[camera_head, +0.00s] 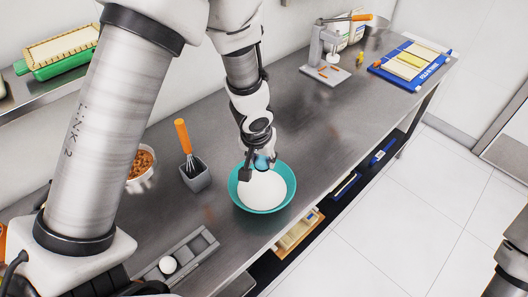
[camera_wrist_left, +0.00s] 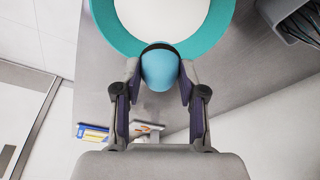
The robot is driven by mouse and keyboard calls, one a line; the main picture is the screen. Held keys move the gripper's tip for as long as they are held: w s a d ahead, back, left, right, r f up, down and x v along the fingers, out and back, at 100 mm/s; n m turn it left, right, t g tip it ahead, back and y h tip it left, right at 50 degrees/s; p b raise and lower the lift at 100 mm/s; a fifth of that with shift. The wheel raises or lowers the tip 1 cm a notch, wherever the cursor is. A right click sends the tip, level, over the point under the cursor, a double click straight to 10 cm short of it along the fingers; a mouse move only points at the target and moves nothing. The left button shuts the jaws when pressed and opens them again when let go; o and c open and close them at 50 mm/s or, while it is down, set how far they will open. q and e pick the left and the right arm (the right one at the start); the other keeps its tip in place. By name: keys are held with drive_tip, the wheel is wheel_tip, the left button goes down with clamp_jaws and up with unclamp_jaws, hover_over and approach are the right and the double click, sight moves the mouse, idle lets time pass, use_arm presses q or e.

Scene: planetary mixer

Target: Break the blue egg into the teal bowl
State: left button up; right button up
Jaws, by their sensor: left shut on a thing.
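The teal bowl (camera_head: 236,198) stands on the metal counter with white contents (camera_head: 262,190) in it. Its rim also shows at the top of the left wrist view (camera_wrist_left: 108,22). My left gripper (camera_head: 258,168) is shut on the blue egg (camera_head: 263,162) at the bowl's back rim. In the left wrist view the egg (camera_wrist_left: 160,70) sits between the two fingers, its far end against the rim line with a dark curve there. I cannot tell whether egg and rim touch. No break in the shell is clear. My right gripper is not in view.
A grey tray (camera_head: 205,240) holds a white egg (camera_head: 168,265). A whisk with an orange handle (camera_head: 183,135) stands in a grey holder (camera_head: 196,178), left of the bowl. A press (camera_head: 320,55) and a blue board (camera_head: 408,70) stand farther back. The counter (camera_head: 300,125) between is clear.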

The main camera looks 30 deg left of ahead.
use_arm(q)
drive_tip(key=shift+s+r, duration=0.2)
drive_tip(key=shift+s, duration=0.05)
drive_tip(key=shift+s+r+p, duration=0.1)
drive_tip(key=shift+r+p, duration=0.05)
drive_tip(key=shift+p, duration=0.15)
drive_tip(key=shift+w+f, duration=0.2)
drive_tip(key=shift+w, duration=0.1)
drive_tip(key=shift+s, duration=0.15)
wheel_tip(320, 180, down, 3)
drive_tip(key=b, duration=0.3)
drive_tip(key=shift+o, duration=0.3)
drive_tip(key=shift+c, duration=0.7)
